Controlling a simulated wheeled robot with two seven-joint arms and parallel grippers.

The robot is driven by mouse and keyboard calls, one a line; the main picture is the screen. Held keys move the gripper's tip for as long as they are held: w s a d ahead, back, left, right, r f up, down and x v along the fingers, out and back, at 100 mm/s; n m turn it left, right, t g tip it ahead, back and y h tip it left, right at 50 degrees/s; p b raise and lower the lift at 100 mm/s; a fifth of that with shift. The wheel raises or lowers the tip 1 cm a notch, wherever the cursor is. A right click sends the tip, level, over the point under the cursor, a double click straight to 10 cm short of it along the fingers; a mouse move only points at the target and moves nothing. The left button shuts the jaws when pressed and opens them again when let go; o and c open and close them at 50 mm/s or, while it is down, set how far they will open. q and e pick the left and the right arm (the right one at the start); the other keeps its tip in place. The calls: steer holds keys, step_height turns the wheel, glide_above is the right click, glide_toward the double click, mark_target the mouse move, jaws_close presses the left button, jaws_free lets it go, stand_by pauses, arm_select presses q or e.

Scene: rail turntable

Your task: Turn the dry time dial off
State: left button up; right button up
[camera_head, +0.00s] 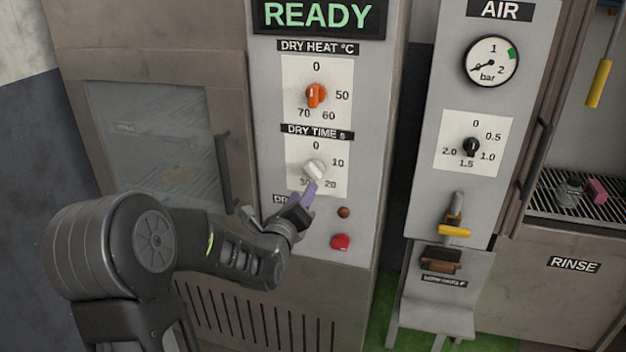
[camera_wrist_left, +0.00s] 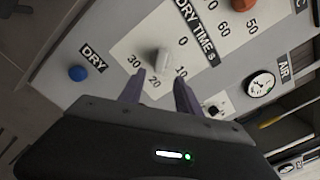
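The dry time dial is a white knob (camera_head: 314,169) on a white scale plate marked 0, 10, 20 and 30, below the DRY TIME label (camera_head: 317,132). In the left wrist view the knob (camera_wrist_left: 163,61) stands out from the plate just beyond my fingertips; which mark it points to is not clear. My left gripper (camera_head: 306,194) is just below the knob in the head view. In the left wrist view its two purple fingers (camera_wrist_left: 158,90) are apart with nothing between them, on either side of the line to the knob. My right gripper is not in view.
The orange dry heat dial (camera_head: 315,96) is above. A red button (camera_head: 340,242) and small dark red lamp (camera_head: 343,212) are below right. A blue button (camera_wrist_left: 78,73) is beside the DRY label. The air panel (camera_head: 420,172) stands right, past a gap.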

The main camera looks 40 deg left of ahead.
mark_target(313, 176)
arm_select(q)
steer(key=p+x, duration=0.2)
steer(key=x, duration=0.4)
steer(key=shift+w+a, duration=0.2)
steer(key=shift+w, duration=0.15)
steer(key=shift+w+a, duration=0.15)
steer(key=shift+w, duration=0.3)
steer(key=shift+c, duration=0.2)
jaws_close()
